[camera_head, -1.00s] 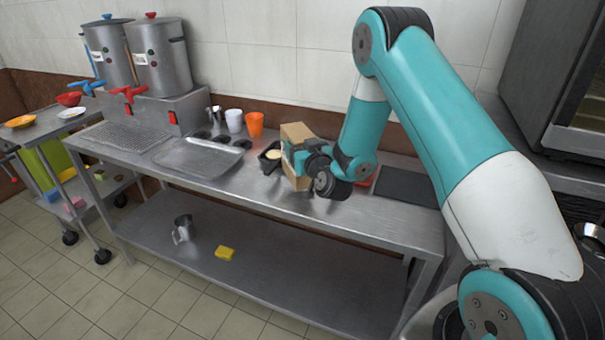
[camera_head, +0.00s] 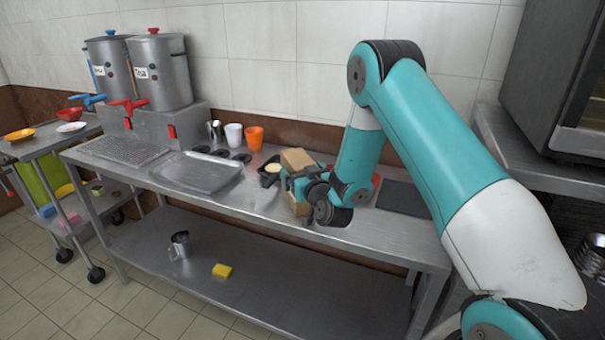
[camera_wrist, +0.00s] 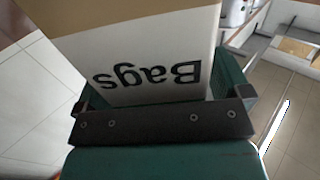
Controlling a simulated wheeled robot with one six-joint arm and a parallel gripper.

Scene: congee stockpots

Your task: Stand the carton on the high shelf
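The carton (camera_head: 297,160) is a brown and white box held over the right half of the steel counter (camera_head: 235,205). In the wrist view the carton (camera_wrist: 150,60) shows a white side with the word "Bags" upside down. My gripper (camera_head: 303,183) is shut on the carton, and in the wrist view its fingers (camera_wrist: 165,100) lie on either side of it. The carton's lower end is partly hidden, and I cannot tell whether it touches the counter. I cannot pick out a high shelf in these views.
An orange cup (camera_head: 255,138), a white cup (camera_head: 234,136) and a black container (camera_head: 269,170) stand left of the carton. A dark mat (camera_head: 402,198) lies to its right. Two urns (camera_head: 160,72) stand at the back left. An oven (camera_head: 555,75) stands at the right.

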